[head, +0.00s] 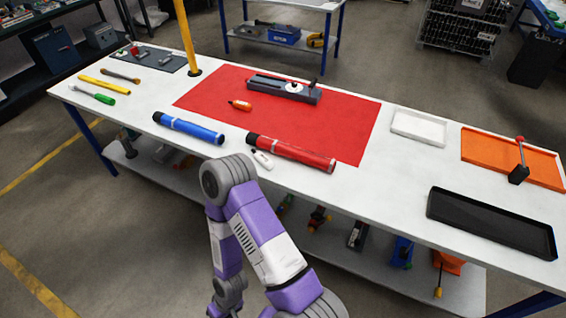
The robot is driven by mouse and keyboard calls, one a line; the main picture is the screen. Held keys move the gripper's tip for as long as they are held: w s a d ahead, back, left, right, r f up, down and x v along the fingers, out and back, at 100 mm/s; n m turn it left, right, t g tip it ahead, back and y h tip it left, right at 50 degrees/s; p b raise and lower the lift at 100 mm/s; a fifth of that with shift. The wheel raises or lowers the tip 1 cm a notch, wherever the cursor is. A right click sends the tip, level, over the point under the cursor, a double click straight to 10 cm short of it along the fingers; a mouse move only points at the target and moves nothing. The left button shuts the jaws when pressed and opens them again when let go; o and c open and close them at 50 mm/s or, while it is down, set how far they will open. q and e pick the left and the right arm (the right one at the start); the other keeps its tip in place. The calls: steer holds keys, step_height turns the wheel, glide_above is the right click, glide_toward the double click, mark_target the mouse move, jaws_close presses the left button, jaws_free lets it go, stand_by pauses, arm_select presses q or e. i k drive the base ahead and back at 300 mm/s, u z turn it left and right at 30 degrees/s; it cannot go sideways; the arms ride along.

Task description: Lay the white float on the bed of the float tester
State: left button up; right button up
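The white float (262,159) is a small white piece with a dark tip. It lies on the white table top at the front edge of the red mat, close to the left part of the red tube (295,154). The float tester (284,89) is a dark grey block at the back of the red mat, with a pale round part and a small dark upright at its right end. An orange float (240,105) lies on the mat in front of the tester. Neither of my grippers is in view; one of my purple arms rises in front of the table.
A blue tube (188,128) lies left of the red one. A white tray (419,127), an orange tray (500,157) and a black tray (470,221) occupy the right side. A yellow pole (185,35) stands at the back left. The right part of the red mat (345,115) is clear.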

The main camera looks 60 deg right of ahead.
mark_target(256, 79)
steer(key=z, duration=1.05)
steer(key=i, duration=0.3)
